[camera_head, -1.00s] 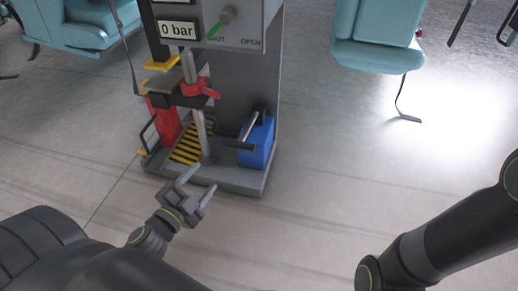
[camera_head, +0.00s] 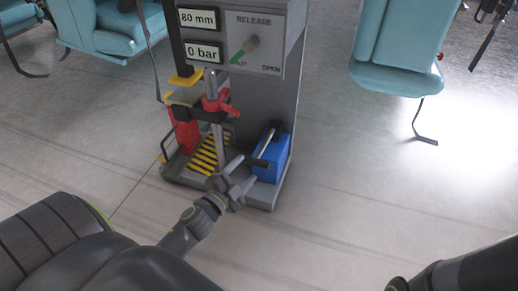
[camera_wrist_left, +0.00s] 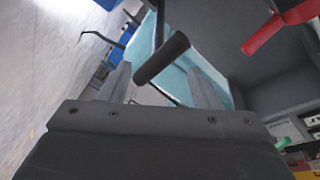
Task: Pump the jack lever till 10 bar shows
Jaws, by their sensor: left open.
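The jack stand (camera_head: 292,75) has a display reading 0 bar (camera_head: 205,52) and one above it reading 80 mm (camera_head: 198,18). A blue pump box (camera_head: 272,165) sits on its base at the right, with a jack lever (camera_head: 267,144) above it: a pale rod with a dark grip. My left gripper (camera_head: 243,172) is open just in front of the grip. In the left wrist view the dark grip (camera_wrist_left: 162,59) shows ahead, between the two spread fingers (camera_wrist_left: 162,88); contact cannot be told. My right gripper is out of view.
A release knob (camera_head: 250,45) with a green pointer is on the panel. A red clamp (camera_head: 218,103) on a metal post stands left of the pump, above a yellow-black striped plate (camera_head: 208,152). Teal seats (camera_head: 395,70) stand behind. The floor at right is clear.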

